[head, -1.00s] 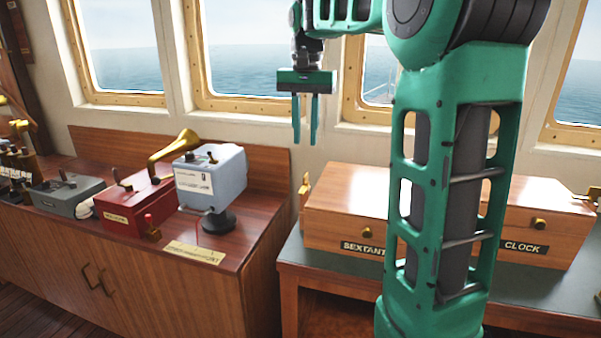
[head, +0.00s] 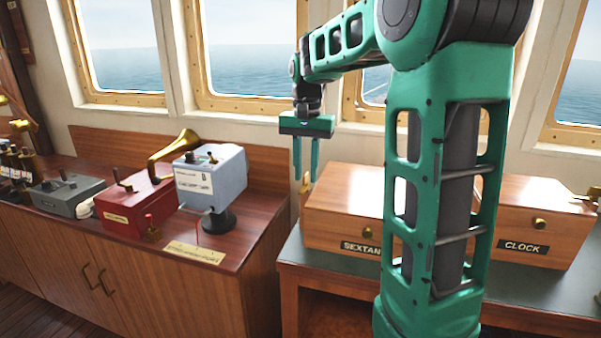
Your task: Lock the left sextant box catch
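The wooden sextant box (head: 335,212) stands on the right-hand bench, lid down, its label partly hidden behind my arm. A small brass catch (head: 304,188) stands up at its left end; at this size I cannot tell its exact position. My gripper (head: 305,168) points down above the box's left end, fingers apart with nothing between them. In the picture its fingertips reach the top of the brass catch, but I cannot tell whether they touch it. Any catch on the box's right side is hidden by my arm.
A clock box (head: 545,225) stands to the right on the same bench (head: 335,262). On the left cabinet (head: 150,268) are a red box (head: 135,208), a blue-grey instrument (head: 213,180), a brass horn and a grey device (head: 68,192). Windows line the back wall.

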